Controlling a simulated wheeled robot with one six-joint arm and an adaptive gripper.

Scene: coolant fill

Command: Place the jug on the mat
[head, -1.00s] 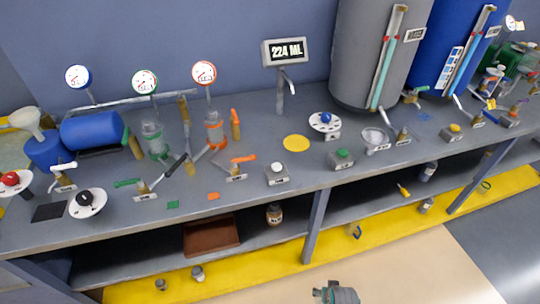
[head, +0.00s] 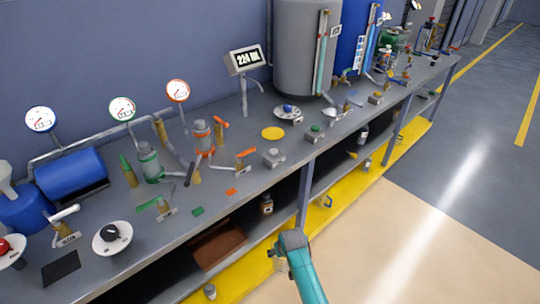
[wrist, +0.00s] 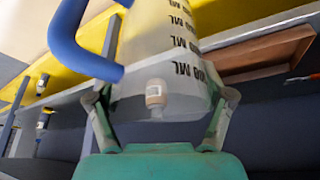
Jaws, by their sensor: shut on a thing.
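A clear jug (wrist: 190,60) with black ML markings and a blue handle (wrist: 75,45) fills the upper middle of the wrist view. My gripper (wrist: 160,98) is shut on it, one finger on each side. In the head view my gripper (head: 291,243) is in front of the bench, below the bench top; the jug is hard to make out there.
A display (head: 245,58) reads about 224 ML. Open floor lies to the right.

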